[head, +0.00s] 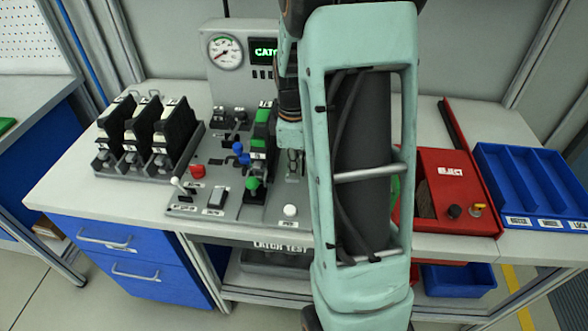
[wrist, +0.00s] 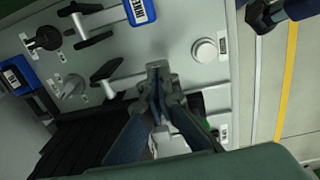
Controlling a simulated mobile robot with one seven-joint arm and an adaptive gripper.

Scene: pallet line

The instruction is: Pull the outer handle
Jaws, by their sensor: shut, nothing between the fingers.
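A grey latch-test panel (head: 225,205) lies on the bench with switches, knobs and levers. In the wrist view it shows a black lever handle (wrist: 105,70) and another black handle (wrist: 92,40) near a blue tag (wrist: 140,11) with white lettering. I cannot tell which of these is the outer handle. My gripper (wrist: 158,72) is shut and empty above the panel, its fingertips right of the black lever handle and apart from it in the picture. In the head view my gripper (head: 293,160) is small behind my arm, which hides the panel's right part.
A white round button (wrist: 205,51) sits right of my fingers in the wrist view. A gauge box (head: 226,65) stands behind the panel, a rack of black modules (head: 150,135) to its left. A red box (head: 455,180) and a blue tray (head: 530,180) are at right.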

